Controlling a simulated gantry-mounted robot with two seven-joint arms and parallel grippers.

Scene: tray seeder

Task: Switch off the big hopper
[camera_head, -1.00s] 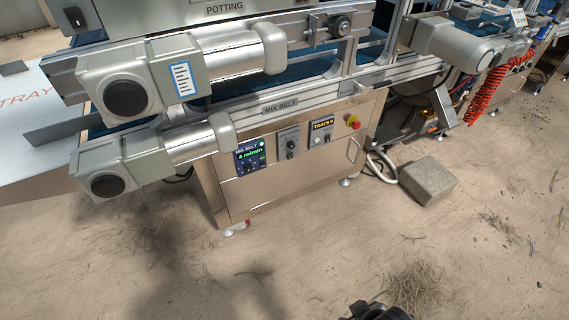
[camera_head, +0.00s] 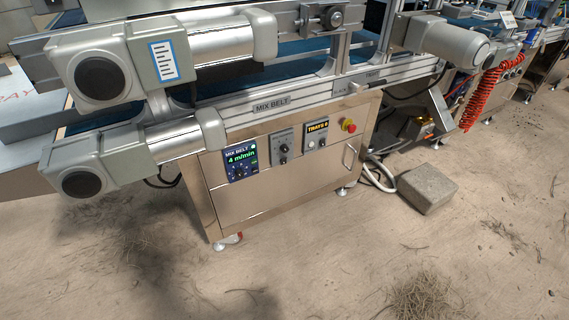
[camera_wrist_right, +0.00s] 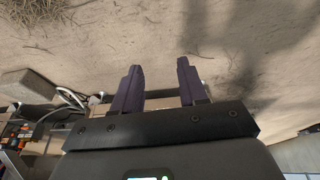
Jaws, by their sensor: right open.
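I cannot make out the big hopper itself in either view. In the head view a steel control cabinet (camera_head: 270,195) stands under the mix belt. On its front are a display reading 4 m/min (camera_head: 240,163), a panel with a dark knob (camera_head: 283,148), a TRAYS counter (camera_head: 317,130) and a red and yellow emergency stop button (camera_head: 349,126). My right gripper (camera_wrist_right: 158,75) shows in the right wrist view with two dark fingers apart and nothing between them. Sandy floor lies beyond the fingertips. My left gripper is not in view.
Large grey motors (camera_head: 105,75) jut out at the left above the cabinet. Another motor (camera_head: 450,40) is at upper right, near a coiled red hose (camera_head: 484,95). A concrete block (camera_head: 427,188) sits on the floor right of the cabinet. The floor in front is open, with straw.

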